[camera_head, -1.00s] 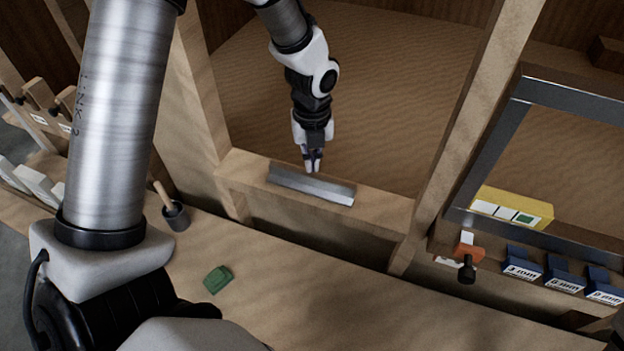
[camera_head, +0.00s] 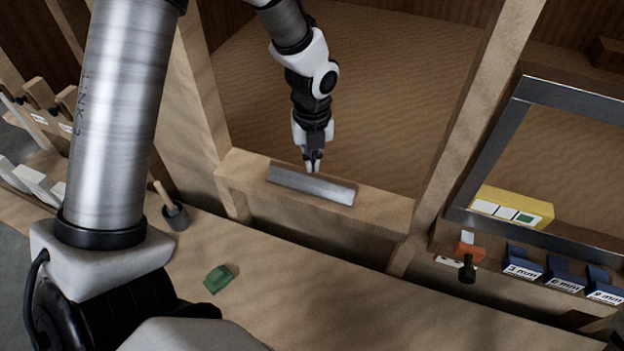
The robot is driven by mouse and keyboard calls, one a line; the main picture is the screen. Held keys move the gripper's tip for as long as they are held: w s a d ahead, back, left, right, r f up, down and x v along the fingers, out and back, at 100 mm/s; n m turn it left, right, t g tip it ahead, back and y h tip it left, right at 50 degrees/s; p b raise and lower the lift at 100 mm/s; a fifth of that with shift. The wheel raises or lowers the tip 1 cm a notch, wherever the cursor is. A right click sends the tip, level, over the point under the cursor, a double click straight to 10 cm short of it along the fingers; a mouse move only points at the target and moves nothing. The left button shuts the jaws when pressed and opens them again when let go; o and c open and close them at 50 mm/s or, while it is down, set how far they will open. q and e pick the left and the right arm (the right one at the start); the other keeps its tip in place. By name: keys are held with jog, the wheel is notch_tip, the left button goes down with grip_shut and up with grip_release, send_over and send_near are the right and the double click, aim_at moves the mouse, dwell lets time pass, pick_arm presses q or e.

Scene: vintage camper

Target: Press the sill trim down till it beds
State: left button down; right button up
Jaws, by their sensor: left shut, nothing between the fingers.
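The sill trim (camera_head: 325,190) is a grey metal strip lying along the top of the wooden sill (camera_head: 385,211). My left gripper (camera_head: 313,170) points down with its fingers shut and empty. Its fingertips are at the back edge of the trim, near its middle; I cannot tell whether they touch it. Whether the trim lies flush on the sill is not clear from this view. My right gripper is not in view.
Wooden posts stand at both ends of the sill. A green block (camera_head: 218,279) and a dark pot with a brush (camera_head: 176,215) are on the bench (camera_head: 330,300). A grey metal frame (camera_head: 490,150), a yellow box (camera_head: 512,208) and blue labelled blocks (camera_head: 565,273) are at right.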

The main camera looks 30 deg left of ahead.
aim_at(312, 175)
pick_arm(q)
jog(key=shift+f+b, duration=0.3)
jog(key=shift+f, duration=0.6)
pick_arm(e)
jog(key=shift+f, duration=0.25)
pick_arm(q)
jog(key=shift+s+f, duration=0.1)
dwell(0.4)
notch_tip(312, 175, up, 2)
jog(key=shift+p, duration=1.15)
notch_tip(312, 175, up, 3)
jog(key=p, duration=0.3)
notch_tip(312, 175, up, 2)
jog(key=p, duration=0.3)
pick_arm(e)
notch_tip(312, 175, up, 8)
